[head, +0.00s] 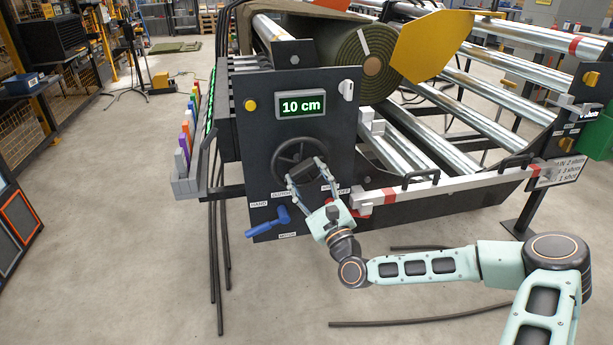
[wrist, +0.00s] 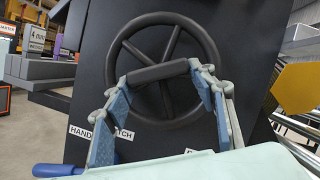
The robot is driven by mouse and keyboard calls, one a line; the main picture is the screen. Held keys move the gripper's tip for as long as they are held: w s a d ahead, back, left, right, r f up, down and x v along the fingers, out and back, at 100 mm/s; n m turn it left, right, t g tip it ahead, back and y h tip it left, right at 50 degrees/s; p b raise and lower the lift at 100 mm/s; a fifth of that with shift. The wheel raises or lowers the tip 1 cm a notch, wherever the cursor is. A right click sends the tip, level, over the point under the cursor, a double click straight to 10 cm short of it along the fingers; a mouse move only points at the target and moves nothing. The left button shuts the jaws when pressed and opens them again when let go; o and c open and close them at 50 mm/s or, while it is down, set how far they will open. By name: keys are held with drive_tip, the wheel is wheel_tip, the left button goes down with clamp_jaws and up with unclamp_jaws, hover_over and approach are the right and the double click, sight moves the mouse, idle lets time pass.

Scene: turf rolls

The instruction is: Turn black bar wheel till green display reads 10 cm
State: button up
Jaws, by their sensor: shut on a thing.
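The green display (head: 302,107) on the dark front panel reads "10 cm". Below it is the black wheel (head: 276,160), a spoked ring that also shows in the wrist view (wrist: 209,45). The fingers partly cover the wheel's lower right in the head view.
A blue lever (head: 281,219) sits below left of the wheel. A yellow button (head: 251,105) and a white switch (head: 347,90) flank the display. A white-and-red rail (head: 410,191) runs right. A green turf roll (head: 368,55) lies behind the panel. Floor at left is mostly clear.

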drive_tip(key=o, duration=1.7)
drive_tip(key=shift+w+r, duration=0.15)
drive_tip(key=v, duration=1.2)
